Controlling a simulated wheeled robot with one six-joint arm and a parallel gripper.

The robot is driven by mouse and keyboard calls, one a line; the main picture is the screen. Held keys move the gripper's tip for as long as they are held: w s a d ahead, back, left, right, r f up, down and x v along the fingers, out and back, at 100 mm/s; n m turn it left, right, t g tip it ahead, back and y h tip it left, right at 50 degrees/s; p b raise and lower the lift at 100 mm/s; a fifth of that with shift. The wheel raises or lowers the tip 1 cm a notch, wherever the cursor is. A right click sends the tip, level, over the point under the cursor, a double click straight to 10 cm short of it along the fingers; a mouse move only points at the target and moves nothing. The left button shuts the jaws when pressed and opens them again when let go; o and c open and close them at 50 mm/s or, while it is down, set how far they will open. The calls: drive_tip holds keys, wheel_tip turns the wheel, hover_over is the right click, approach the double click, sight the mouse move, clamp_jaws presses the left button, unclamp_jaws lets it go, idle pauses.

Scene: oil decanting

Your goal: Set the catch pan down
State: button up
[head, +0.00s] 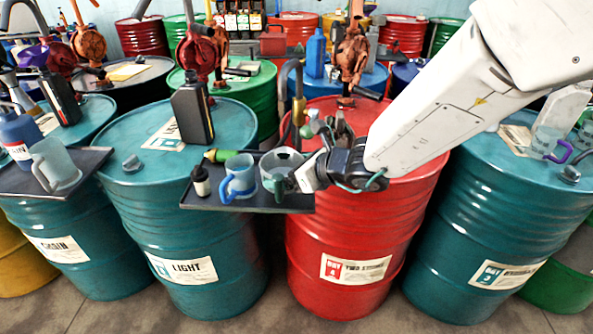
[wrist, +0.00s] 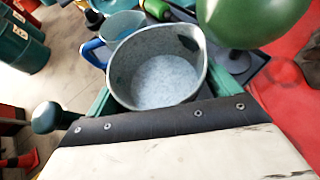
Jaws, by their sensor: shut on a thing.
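The catch pan (head: 279,166), a grey galvanized vessel with an open mouth, is at the right end of a dark tray (head: 245,204) in the head view. In the wrist view the pan (wrist: 163,75) is upright and looks empty, with a speckled grey inside. My gripper (head: 286,180) is shut on the pan, with its green fingers at either side of it in the wrist view (wrist: 158,92). The pan's base is hidden, so I cannot tell whether it touches the tray.
A blue-handled clear jug (head: 238,178) stands just left of the pan, with a small dark bottle (head: 201,181) beyond it. A green object (head: 220,155) lies behind them. The red drum (head: 340,235) and a teal drum (head: 185,230) flank the tray. A hose (head: 291,75) rises behind it.

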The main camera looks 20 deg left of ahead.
drive_tip(key=shift+w, duration=0.25)
drive_tip(key=shift+w+f, duration=0.55)
drive_tip(key=shift+w, duration=0.25)
drive_tip(key=shift+s+a+f, duration=0.1)
drive_tip(key=shift+f, duration=0.5)
drive_tip(key=shift+s+a+f, duration=0.1)
drive_tip(key=shift+f, duration=0.5)
drive_tip(key=shift+w+d, duration=0.2)
drive_tip(key=shift+d, duration=0.05)
drive_tip(key=shift+f, duration=0.15)
drive_tip(key=o, duration=0.8)
drive_tip(key=shift+o, duration=0.2)
